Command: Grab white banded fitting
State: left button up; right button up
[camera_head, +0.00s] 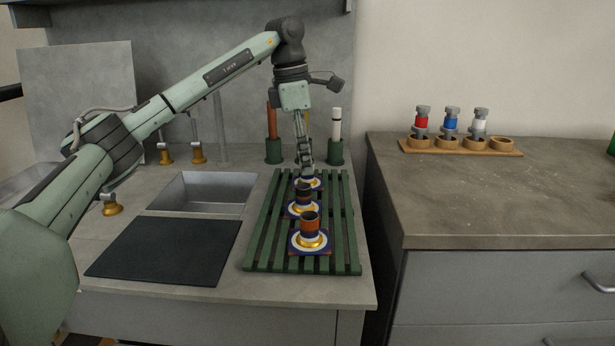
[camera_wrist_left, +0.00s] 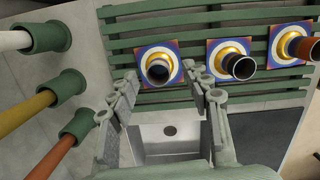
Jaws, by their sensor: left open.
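A grey fitting with a white band (camera_head: 479,124) stands upright in a wooden ring holder (camera_head: 512,152) on the right counter, beside a blue banded one (camera_head: 451,122) and a red banded one (camera_head: 421,121). It is not in the left wrist view. My left gripper (camera_head: 307,170) is far left of it, pointing down over the back of the green slatted rack (camera_head: 257,240). In the left wrist view my left gripper (camera_wrist_left: 161,76) is open, its fingertips on either side of a pale-rimmed cup on a square base (camera_wrist_left: 145,52); I cannot tell whether they touch.
Two more cups, one dark (camera_head: 304,190) and one orange-brown (camera_head: 310,221), stand on the rack. Green holders with upright rods (camera_head: 336,152) stand behind it. A sink (camera_head: 204,190) and a dark board (camera_head: 165,250) lie left. The right counter's front is clear.

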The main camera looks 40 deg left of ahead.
pick_arm(q)
jog(key=shift+w+d+f, duration=0.1)
jog(key=shift+f, duration=0.65)
jog(key=shift+w+d+f, duration=0.1)
jog(key=shift+f, duration=0.65)
jog(key=shift+c, duration=0.6)
grip_shut()
